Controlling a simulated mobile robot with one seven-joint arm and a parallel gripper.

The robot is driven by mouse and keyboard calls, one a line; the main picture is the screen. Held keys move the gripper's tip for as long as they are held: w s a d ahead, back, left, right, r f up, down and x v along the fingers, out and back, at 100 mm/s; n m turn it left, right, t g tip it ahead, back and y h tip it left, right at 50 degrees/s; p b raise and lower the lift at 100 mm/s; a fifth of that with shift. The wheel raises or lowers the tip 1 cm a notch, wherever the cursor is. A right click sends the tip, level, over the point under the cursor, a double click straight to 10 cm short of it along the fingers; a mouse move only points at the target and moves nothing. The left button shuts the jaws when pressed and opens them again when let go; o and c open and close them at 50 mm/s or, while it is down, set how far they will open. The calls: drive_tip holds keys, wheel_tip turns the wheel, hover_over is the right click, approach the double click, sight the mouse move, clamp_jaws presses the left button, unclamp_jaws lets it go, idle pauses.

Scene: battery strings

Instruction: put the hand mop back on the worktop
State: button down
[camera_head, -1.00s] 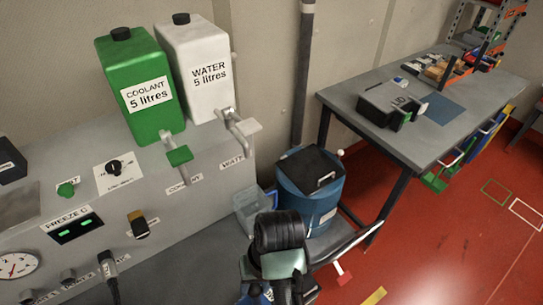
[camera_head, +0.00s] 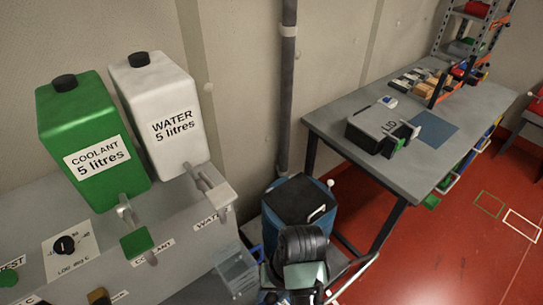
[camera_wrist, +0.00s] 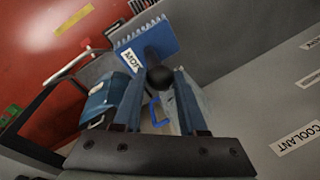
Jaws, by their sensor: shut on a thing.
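The hand mop (camera_wrist: 150,42) shows in the wrist view as a blue, ridge-edged head with a white MOP label and a dark round knob. My gripper (camera_wrist: 158,88) is shut on it, with the knob between the two fingers. In the head view my wrist hides most of the gripper and mop. A grey worktop (camera_head: 345,115) stands at the right, with a dark box marked LID and a flat blue patch (camera_head: 433,130) on it. My gripper is apart from this worktop, to its lower left in the head view.
A blue bin (camera_head: 270,230) with a black lid stands just behind my wrist. A clear container (camera_head: 236,270) with a blue handle is left of it. Green coolant (camera_head: 90,135) and white water (camera_head: 165,115) cans stand on the grey machine. Red floor (camera_head: 440,250) is open at right.

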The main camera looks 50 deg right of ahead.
drive_tip(key=shift+f+p, duration=0.3)
drive_tip(key=shift+f, duration=1.6)
drive_tip(key=shift+f, duration=0.15)
drive_tip(key=shift+c, duration=2.3)
unclamp_jaws()
wheel_tip(320, 180, up, 12)
drive_tip(key=s+d+p, duration=0.1)
drive_tip(key=p, duration=0.3)
drive_tip(key=shift+s+d, duration=0.3)
drive_tip(key=shift+d, duration=0.05)
